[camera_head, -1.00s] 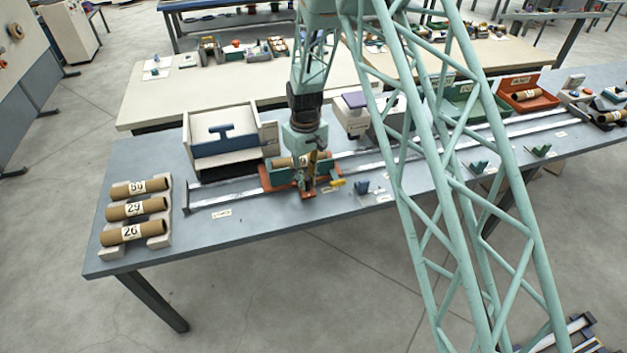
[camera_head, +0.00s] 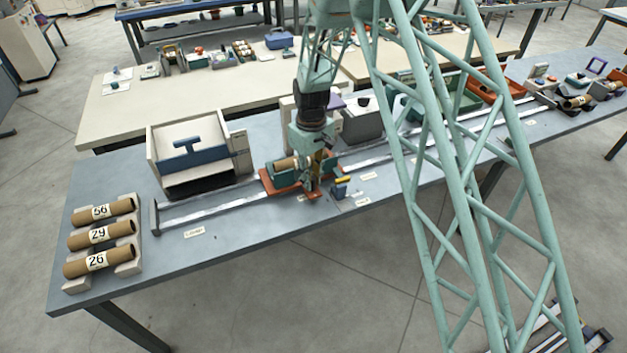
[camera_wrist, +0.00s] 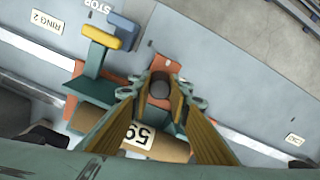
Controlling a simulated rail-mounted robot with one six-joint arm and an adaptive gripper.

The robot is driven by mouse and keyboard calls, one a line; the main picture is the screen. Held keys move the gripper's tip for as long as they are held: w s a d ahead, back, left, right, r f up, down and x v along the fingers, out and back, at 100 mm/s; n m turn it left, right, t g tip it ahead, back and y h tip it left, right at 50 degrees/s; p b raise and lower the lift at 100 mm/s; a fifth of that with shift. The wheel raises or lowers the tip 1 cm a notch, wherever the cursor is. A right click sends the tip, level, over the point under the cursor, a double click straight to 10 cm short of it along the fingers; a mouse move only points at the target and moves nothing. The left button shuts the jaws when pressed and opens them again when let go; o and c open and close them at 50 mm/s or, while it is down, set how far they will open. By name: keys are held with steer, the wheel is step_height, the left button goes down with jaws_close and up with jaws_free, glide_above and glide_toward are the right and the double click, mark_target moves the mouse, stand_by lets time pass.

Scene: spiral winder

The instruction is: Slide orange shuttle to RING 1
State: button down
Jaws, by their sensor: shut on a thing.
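The orange shuttle (camera_head: 268,184) sits on the long rail pair, just right of the white box, and carries a brown numbered tube (camera_head: 286,163). My gripper (camera_wrist: 160,88) is above it, with its fingers closed around a dark round post on the shuttle. In the wrist view orange parts of the shuttle (camera_wrist: 70,106) show around the fingers, and the tube (camera_wrist: 165,145) lies partly behind them. A RING 2 label (camera_wrist: 50,22) and a STOP label (camera_wrist: 99,6) lie towards the left of that view. I cannot make out a RING 1 label.
A yellow-topped lever (camera_wrist: 101,37) and a blue block (camera_wrist: 123,27) are close beside the shuttle. The white box (camera_head: 160,158) stands behind the rail. A rack of numbered tubes (camera_head: 103,235) is at the left. My lattice structure hides part of the right rail.

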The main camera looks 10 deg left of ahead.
steer(key=c, duration=2.4)
jaws_free()
steer(key=shift+r, duration=0.1)
steer(key=shift+r, duration=5.9)
